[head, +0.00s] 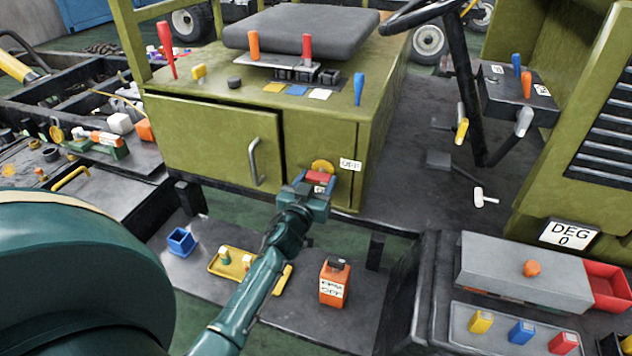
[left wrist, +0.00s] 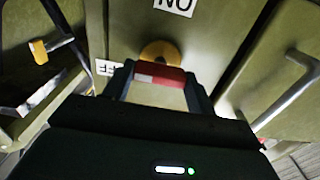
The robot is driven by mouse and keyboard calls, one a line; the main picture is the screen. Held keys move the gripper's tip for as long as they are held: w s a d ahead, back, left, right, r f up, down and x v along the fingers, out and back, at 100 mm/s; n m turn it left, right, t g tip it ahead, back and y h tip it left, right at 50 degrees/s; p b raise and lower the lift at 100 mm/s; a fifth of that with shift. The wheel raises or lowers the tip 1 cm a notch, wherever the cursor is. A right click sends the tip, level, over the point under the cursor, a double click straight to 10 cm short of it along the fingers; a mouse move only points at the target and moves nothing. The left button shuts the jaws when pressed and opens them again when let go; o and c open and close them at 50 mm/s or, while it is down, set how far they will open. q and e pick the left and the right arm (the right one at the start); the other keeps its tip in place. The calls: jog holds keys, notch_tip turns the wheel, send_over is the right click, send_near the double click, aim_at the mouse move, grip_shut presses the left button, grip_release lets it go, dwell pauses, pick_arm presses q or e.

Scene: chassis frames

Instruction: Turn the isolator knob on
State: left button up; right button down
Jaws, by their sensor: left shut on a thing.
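The isolator knob is a red bar (head: 319,178) in front of a round yellow plate (head: 322,165), low on the green cabinet's front. My left gripper (head: 312,187) is at the knob, with its fingers closed on it. In the left wrist view the red knob (left wrist: 160,76) lies between the two fingers of the left gripper (left wrist: 160,88), with the yellow plate (left wrist: 160,51) behind. An OFF label (head: 350,164) is right of the knob. The ON label (left wrist: 175,5) appears inverted in the wrist view. My right gripper is not in view.
A grey door handle (head: 254,163) stands out left of the knob; it is close on the right in the wrist view (left wrist: 287,93). Below are a blue bin (head: 181,241), a yellow tray (head: 226,264) and an orange box (head: 335,283). A steering column is at the right.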

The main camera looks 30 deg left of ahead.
pick_arm(q)
jog(key=c, duration=0.3)
jog(key=shift+m, duration=0.3)
jog(key=m, duration=0.3)
jog(key=shift+m, duration=0.3)
jog(key=m+b, duration=0.1)
jog(key=m, duration=0.3)
jog(key=shift+d+f+m, duration=0.1)
jog(key=shift+m, duration=0.2)
jog(key=m, duration=0.4)
jog(key=shift+m, duration=0.3)
jog(key=shift+m+b, duration=0.4)
jog(key=shift+m, duration=1.9)
jog(key=o, duration=1)
